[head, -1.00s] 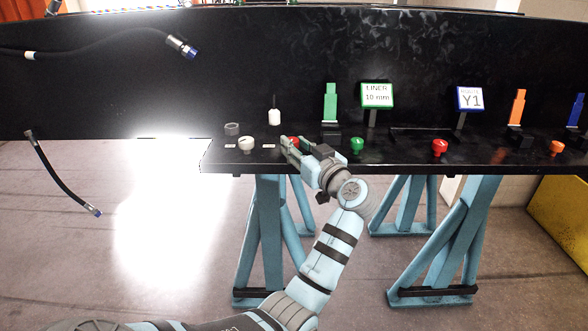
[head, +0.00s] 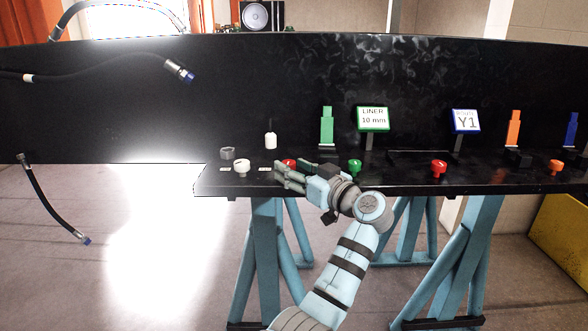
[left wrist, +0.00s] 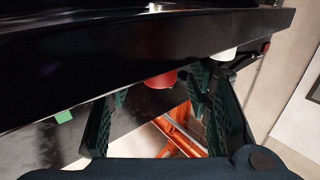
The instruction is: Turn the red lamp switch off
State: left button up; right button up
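A red knob (head: 289,163) stands near the front edge of the black bench, between a white knob (head: 242,165) and a green knob (head: 355,166). Another red knob (head: 439,168) is further right. Which one is the lamp switch is not marked legibly. My left gripper (head: 284,176) is just in front of the first red knob, its fingers pointing left. In the left wrist view its dark green fingers are spread, with a red knob (left wrist: 160,80) showing in the gap beyond them; contact cannot be told. My right gripper is not in view.
The black bench (head: 410,186) stands on blue trestles (head: 262,260). Green (head: 327,127) and orange (head: 513,130) upright pieces and signs reading LINER 10 mm (head: 373,118) and Y1 (head: 465,121) stand behind the knobs. Hoses (head: 110,62) hang at left. Floor in front is clear.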

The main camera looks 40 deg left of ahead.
pick_arm(q)
jog(key=shift+d, duration=0.3)
jog(key=v, duration=0.7)
jog(key=shift+s+a, duration=0.15)
